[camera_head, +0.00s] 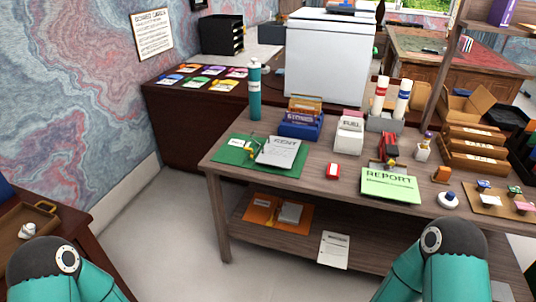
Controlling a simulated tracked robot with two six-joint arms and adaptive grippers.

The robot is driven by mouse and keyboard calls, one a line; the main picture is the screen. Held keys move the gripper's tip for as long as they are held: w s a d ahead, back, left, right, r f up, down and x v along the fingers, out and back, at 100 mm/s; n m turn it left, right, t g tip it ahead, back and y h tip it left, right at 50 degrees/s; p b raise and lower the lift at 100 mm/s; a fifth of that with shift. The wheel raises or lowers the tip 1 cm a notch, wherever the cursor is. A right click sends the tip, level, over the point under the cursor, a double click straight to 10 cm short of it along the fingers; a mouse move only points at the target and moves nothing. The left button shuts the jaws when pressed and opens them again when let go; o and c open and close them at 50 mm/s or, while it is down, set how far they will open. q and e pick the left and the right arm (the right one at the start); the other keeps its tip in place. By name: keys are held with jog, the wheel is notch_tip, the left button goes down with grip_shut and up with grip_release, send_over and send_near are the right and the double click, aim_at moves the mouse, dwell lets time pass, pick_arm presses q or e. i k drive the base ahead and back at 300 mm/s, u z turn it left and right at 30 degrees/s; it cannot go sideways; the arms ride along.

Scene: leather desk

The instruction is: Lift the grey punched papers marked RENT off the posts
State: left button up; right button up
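The grey papers marked RENT (279,152) lie at the left end of the wooden desk, tilted to the right. They overlap the right part of a green folder (233,155) with a white label. Thin metal parts, likely the posts, show at the papers' upper left edge; they are too small to tell whether they pass through the holes. Only teal and dark links of my two arms show, at the bottom left and bottom right corners. Neither gripper is in view, and nothing of mine touches the papers.
A teal bottle (254,92) stands behind the folder. A blue box (301,126), a white FUEL box (349,135), a red-and-white block (333,171) and a green REPORT sheet (391,186) are to the right. The lower shelf holds an orange folder (262,211). Desk in front of the papers is clear.

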aim_at(280, 152)
jog(key=z, duration=0.1)
jog(key=i, duration=0.95)
jog(key=u, duration=0.05)
